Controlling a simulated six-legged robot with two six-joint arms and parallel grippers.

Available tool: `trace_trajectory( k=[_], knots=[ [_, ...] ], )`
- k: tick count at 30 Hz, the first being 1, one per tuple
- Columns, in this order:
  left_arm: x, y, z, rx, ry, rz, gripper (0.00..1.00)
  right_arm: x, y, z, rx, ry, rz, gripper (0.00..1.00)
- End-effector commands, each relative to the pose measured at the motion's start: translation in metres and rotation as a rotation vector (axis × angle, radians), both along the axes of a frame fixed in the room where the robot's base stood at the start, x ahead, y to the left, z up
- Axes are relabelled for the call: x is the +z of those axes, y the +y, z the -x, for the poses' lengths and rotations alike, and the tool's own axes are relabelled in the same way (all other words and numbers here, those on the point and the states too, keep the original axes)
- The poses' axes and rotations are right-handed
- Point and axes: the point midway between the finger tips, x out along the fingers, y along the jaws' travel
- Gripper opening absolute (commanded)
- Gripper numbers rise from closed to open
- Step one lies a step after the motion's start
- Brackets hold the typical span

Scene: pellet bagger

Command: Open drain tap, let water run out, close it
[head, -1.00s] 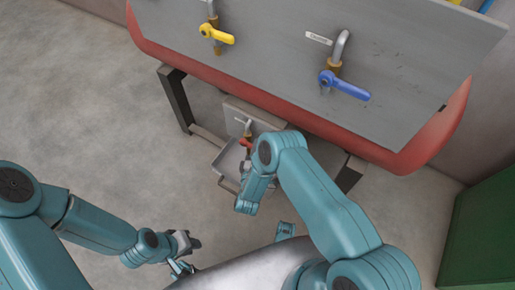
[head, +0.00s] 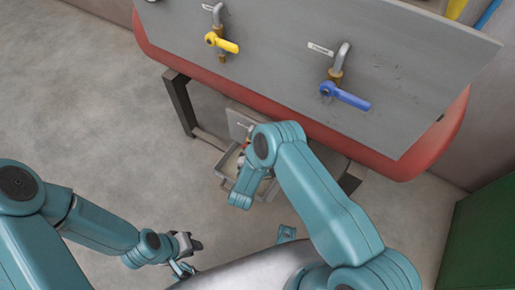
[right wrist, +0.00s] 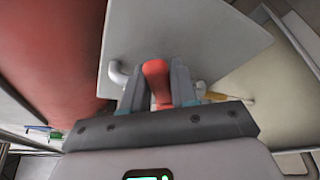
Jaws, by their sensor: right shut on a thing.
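The drain tap's red handle (right wrist: 156,78) stands between the fingers of my right gripper (right wrist: 156,92) in the right wrist view, and the gripper is shut on it. A grey bent pipe (right wrist: 118,73) shows beside it, in front of a grey plate (right wrist: 205,35). In the head view, my right arm hides most of the tap, and only a little red (head: 246,143) shows. A small tray (head: 226,163) sits low under the tap. I cannot make out running water. My left gripper (head: 186,258) hangs empty over the floor at lower left; its jaw opening is unclear.
A large grey panel (head: 275,50) above a red body (head: 400,160) carries a yellow tap (head: 222,43) and a blue tap (head: 345,96). A dark frame leg (head: 180,103) stands left of the tray. A green box (head: 485,235) is at right. The floor at left is clear.

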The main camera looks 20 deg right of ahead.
Motion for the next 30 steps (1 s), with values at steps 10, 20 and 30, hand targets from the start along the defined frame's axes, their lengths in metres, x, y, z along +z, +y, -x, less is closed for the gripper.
trace_trajectory(
  k=[10,20,30],
  knots=[
    [-0.0001,0.0,0.0,0.0,0.0,0.0,0.25,0.0016,-0.0008,-0.002,-0.003,-0.006,0.0,0.34],
    [0.0001,0.0,0.0,0.0,0.0,0.0,0.25,0.003,0.0003,-0.003,0.001,-0.011,0.001,0.49],
    [0.0005,0.0,0.0,0.0,0.0,0.0,0.25,0.0046,0.0015,-0.0035,0.005,-0.012,0.0,0.49]
  ],
)
